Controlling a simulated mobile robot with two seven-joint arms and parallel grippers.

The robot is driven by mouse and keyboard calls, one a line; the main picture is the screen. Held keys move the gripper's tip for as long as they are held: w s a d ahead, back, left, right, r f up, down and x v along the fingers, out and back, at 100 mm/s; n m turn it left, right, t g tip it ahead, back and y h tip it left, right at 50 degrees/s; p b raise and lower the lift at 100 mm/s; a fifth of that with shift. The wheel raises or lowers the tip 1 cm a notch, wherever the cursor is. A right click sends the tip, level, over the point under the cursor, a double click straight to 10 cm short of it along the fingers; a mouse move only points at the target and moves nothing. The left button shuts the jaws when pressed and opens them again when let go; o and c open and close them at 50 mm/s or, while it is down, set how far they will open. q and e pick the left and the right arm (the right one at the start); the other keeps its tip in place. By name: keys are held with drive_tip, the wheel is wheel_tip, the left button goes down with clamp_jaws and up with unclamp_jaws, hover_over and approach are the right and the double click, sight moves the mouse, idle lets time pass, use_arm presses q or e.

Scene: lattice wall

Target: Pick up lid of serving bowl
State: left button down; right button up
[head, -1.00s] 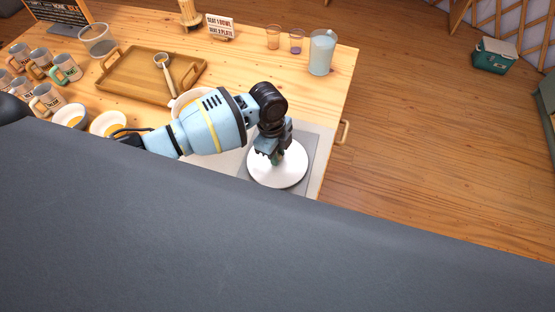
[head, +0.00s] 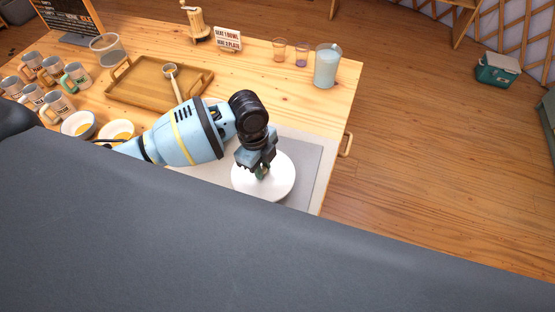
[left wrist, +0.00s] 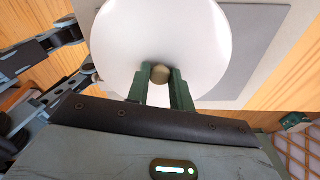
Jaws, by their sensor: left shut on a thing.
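The lid (head: 280,180) is a round white disc over the grey mat near the counter's front right. Its small brass-coloured knob (left wrist: 160,73) shows in the left wrist view. My left gripper (head: 262,172) points down at the lid's middle and is shut on the knob, one green finger on each side. The white lid face (left wrist: 165,30) fills the upper middle of the wrist view. I see no bowl under the lid and cannot tell its height above the mat. My right gripper (left wrist: 88,55) shows at the wrist view's left, its dark fingers apart and empty.
The grey mat (head: 308,170) is bare right of the lid. A wooden tray (head: 140,95) with a ladle, two small bowls (head: 78,124), several mugs and a pitcher (head: 327,66) stand on the counter. My dark body hides the counter's front.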

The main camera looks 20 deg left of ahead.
use_arm(q)
drive_tip(key=s+a+r, duration=0.1)
drive_tip(key=s+a, duration=0.5)
drive_tip(key=s, duration=0.1)
drive_tip(key=shift+s, duration=0.4)
